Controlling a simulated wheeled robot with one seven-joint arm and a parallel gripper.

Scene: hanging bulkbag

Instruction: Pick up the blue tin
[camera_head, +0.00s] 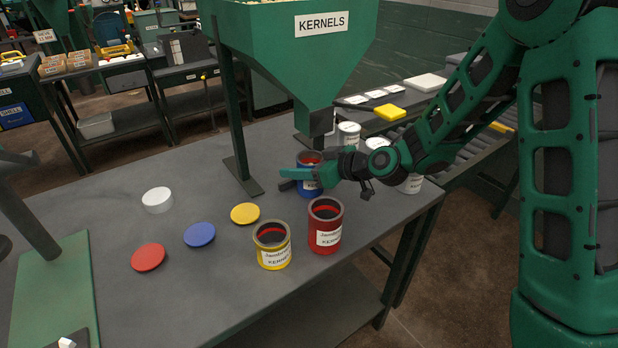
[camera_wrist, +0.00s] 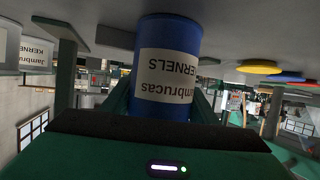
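The blue tin (camera_head: 309,189) stands on the table under the hopper's spout, partly hidden by my gripper. In the wrist view the blue tin (camera_wrist: 168,48) appears upside down, its white label "Jambrucas KERNELS" facing the camera. My gripper (camera_head: 292,178) comes in from the right, low at the tin, with a finger across its near side. In the wrist view my gripper (camera_wrist: 163,103) has one finger along each side of the tin. I cannot tell whether the fingers press on it. The tin looks upright and resting on the table.
A red tin (camera_head: 327,238) and a yellow tin (camera_head: 274,257) stand close in front. Yellow (camera_head: 245,213), blue (camera_head: 200,235), red (camera_head: 148,257) and white (camera_head: 157,200) lids lie to the left. The green hopper (camera_head: 290,60) hangs above. White tins (camera_head: 410,184) stand behind my gripper.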

